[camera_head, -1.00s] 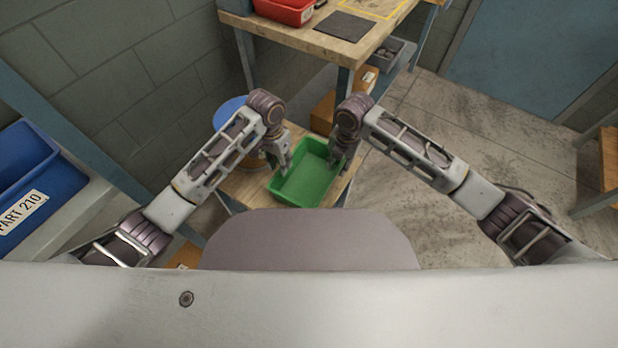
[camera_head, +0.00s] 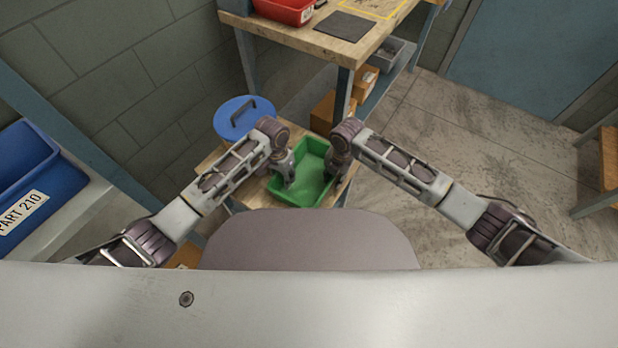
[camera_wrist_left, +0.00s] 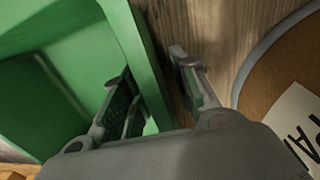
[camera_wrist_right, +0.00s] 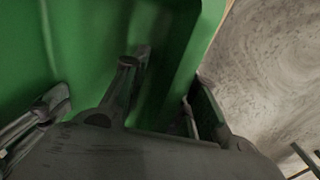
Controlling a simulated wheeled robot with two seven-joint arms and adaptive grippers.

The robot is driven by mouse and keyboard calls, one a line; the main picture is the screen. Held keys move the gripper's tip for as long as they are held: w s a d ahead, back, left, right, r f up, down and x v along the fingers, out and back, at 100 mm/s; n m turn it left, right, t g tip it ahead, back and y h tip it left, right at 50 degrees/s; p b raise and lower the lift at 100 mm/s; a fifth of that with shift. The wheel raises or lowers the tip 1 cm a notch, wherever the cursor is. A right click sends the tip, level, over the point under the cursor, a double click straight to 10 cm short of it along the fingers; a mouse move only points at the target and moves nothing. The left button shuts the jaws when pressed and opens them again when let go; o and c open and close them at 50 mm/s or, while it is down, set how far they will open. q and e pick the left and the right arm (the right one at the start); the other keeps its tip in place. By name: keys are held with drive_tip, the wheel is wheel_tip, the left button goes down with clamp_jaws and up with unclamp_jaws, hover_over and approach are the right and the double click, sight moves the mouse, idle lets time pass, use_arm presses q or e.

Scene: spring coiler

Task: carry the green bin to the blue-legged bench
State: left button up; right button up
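The green bin (camera_head: 311,182) sits on a low wooden stand (camera_head: 254,190) in front of me. My left gripper (camera_head: 288,178) is open at the bin's left wall. In the left wrist view its fingers (camera_wrist_left: 160,92) stand either side of that wall, one inside and one outside. My right gripper (camera_head: 332,168) is at the right wall. In the right wrist view its fingers (camera_wrist_right: 160,95) look open, one inside the bin and one beyond the wall. A wooden bench with blue-grey legs (camera_head: 345,92) stands behind the stand.
The bench holds a red bin (camera_head: 285,10) and a dark mat (camera_head: 345,25). Cardboard boxes (camera_head: 325,112) and a grey bin (camera_head: 388,52) are under the bench.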

use_arm(q)
clamp_jaws()
use_arm(e)
clamp_jaws()
use_arm(q)
drive_tip(key=shift+r, duration=0.25)
use_arm(e)
drive_tip(key=shift+r, duration=0.3)
